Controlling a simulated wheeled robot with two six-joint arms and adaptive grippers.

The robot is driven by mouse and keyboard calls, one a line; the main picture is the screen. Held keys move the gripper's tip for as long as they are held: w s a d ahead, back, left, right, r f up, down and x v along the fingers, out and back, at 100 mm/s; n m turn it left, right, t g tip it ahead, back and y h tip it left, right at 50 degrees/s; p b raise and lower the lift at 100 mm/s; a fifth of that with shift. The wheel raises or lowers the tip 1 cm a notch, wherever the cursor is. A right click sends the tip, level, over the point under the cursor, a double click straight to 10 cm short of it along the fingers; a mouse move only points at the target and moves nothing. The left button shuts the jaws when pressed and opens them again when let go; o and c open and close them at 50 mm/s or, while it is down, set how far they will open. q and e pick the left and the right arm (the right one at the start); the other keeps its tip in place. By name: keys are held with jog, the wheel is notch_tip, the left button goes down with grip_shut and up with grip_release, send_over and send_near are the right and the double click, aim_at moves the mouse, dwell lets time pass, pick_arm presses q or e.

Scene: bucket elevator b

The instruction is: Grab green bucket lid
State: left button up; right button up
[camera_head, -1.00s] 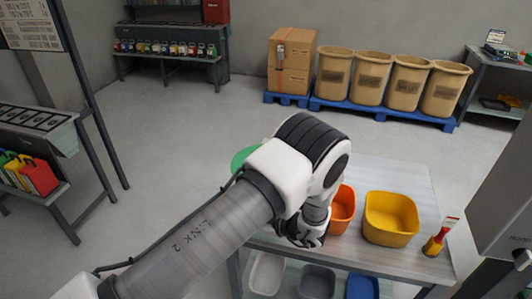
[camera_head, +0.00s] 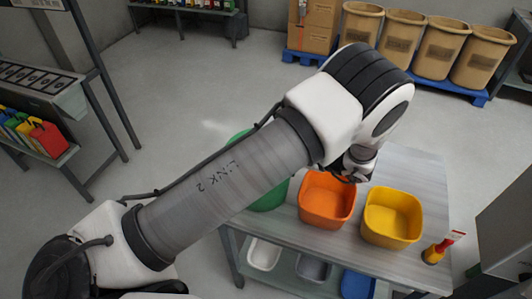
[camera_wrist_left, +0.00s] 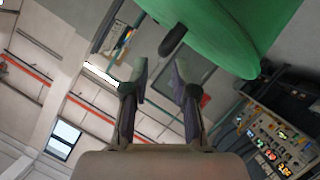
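A green rounded thing (camera_head: 270,197) stands at the left end of the table in the head view, mostly hidden behind my left arm. In the left wrist view a large green lid (camera_wrist_left: 222,30) with a dark handle (camera_wrist_left: 173,40) fills the top. My left gripper (camera_wrist_left: 158,72) is open, its two fingers apart with nothing visibly held between them. The handle shows just beyond the fingertips; I cannot tell whether they touch it. In the head view my left gripper (camera_head: 352,170) is partly hidden by its arm, near the orange bucket's far right edge. My right gripper is not in view.
An orange bucket (camera_head: 326,199) and a yellow bucket (camera_head: 391,217) stand on the table (camera_head: 420,180). A red and yellow tool (camera_head: 442,247) stands at the right edge. Grey and blue bins (camera_head: 357,284) sit on the lower shelf. Open floor lies behind the table.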

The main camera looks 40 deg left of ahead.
pick_arm(q)
jog(key=a+b, duration=0.1)
jog(key=b, duration=0.1)
jog(key=s+a+f+b, duration=0.1)
jog(key=shift+b, duration=0.4)
jog(key=shift+w+a+f+p, duration=0.1)
jog(key=shift+w+a+p, duration=0.4)
jog(key=shift+a, duration=0.1)
jog(key=a, duration=0.2)
jog(key=s+a+p, duration=0.1)
jog(key=shift+a+f, duration=0.3)
jog(key=shift+f, duration=0.1)
jog(key=shift+a+f, duration=0.1)
jog(key=shift+a, duration=0.1)
jog(key=shift+w+f, duration=0.1)
jog(key=shift+w, duration=0.05)
jog(key=shift+w+d, duration=0.1)
jog(key=c, duration=0.3)
jog(key=shift+w+d, duration=0.1)
grip_shut()
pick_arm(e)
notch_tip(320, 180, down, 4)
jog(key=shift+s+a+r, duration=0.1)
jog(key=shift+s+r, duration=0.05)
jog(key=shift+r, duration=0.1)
